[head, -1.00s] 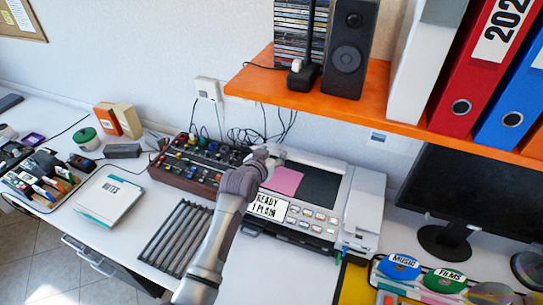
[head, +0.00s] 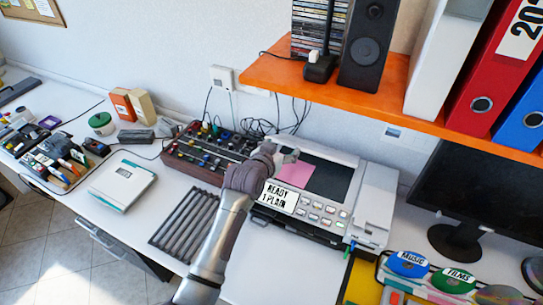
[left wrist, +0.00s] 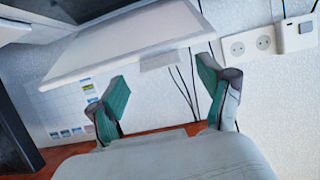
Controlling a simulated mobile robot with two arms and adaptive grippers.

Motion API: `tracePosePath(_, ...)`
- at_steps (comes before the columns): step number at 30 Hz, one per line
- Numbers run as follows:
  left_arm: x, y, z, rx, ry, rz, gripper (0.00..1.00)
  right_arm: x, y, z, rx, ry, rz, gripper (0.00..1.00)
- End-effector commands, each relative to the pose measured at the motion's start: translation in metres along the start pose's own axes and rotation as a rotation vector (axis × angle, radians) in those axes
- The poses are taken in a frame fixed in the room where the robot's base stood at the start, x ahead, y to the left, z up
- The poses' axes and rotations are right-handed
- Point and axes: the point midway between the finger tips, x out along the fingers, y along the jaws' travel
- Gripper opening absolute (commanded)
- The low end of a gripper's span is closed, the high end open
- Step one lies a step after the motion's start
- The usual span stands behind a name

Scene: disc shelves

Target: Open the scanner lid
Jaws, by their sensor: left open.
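The scanner (head: 362,205) is a pale grey machine on the desk, with a "READY 1 PLAIN" label and buttons on its front. Its dark top area (head: 328,183) shows with a pink sheet (head: 294,174) on it. My left gripper (head: 288,155) is at the scanner's back left corner and hides part of it. In the left wrist view the left gripper (left wrist: 170,97) is open, its green-padded fingers apart with nothing clearly between them. A white panel (left wrist: 125,42) with a small tab fills the upper part of that view; I cannot tell surely whether it is the lid.
An orange shelf (head: 272,73) with a speaker (head: 366,45) and binders hangs above the scanner. A mixer with knobs (head: 200,168) stands left of it, loose cables behind. A monitor (head: 470,195) is at right. A ribbed grey rack (head: 185,222) lies in front of the mixer.

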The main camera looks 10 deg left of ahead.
Motion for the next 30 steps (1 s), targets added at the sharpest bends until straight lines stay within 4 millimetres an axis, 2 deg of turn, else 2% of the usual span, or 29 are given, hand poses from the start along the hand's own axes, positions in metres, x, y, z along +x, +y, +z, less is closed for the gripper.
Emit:
tracePosePath(6, -0.046, -0.001, 0.001, 0.001, 0.001, -0.001, 0.79, 0.0, 0.0, 0.0, 0.0, 0.0, 0.0, 0.31)
tracePosePath(12, -0.076, 0.0, 0.0, 0.0, 0.002, 0.0, 0.79, 0.0, 0.0, 0.0, 0.0, 0.0, 0.001, 0.31)
tracePosePath(17, -0.086, 0.0, 0.0, 0.0, 0.002, 0.0, 0.79, 0.0, 0.0, 0.0, 0.0, 0.0, 0.001, 0.31)
tracePosePath(25, -0.088, 0.0, -0.001, 0.0, 0.002, 0.0, 0.79, 0.0, 0.0, 0.0, 0.0, 0.0, 0.0, 0.31)
tracePosePath(28, -0.087, -0.002, 0.003, 0.013, 0.0, -0.006, 0.64, 0.002, 0.0, 0.0, 0.0, 0.0, 0.0, 0.31)
tracePosePath(30, -0.087, -0.011, 0.013, 0.066, -0.005, -0.029, 0.53, 0.009, 0.0, 0.0, 0.0, 0.001, 0.0, 0.31)
